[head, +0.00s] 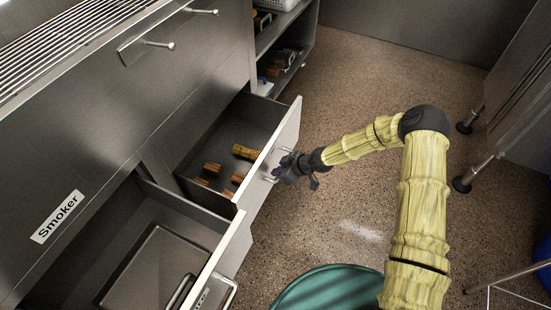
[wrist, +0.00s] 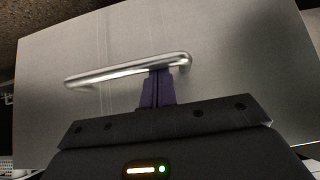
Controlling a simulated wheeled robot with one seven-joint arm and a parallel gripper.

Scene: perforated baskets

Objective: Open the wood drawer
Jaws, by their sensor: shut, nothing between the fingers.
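The drawer holding several wood pieces (head: 212,169) stands pulled out from the steel cabinet, in the middle of the head view. Its front panel (head: 272,160) faces right and carries a bar handle (head: 269,179). In the wrist view the silver handle (wrist: 120,70) runs across the pale drawer front (wrist: 230,90). My gripper (head: 284,172) is at this handle. In the wrist view its purple fingers (wrist: 158,88) are together, with their tips at the bar near its right end. Nothing shows between them. Whether the tips touch the bar is unclear.
A second drawer (head: 235,245) with a metal lidded pan is also out, nearer, beside a "Smoker" label (head: 57,216). A green round bin (head: 330,290) stands at the bottom. Open shelves (head: 285,45) are at the back. The speckled floor right of the drawers is mostly clear.

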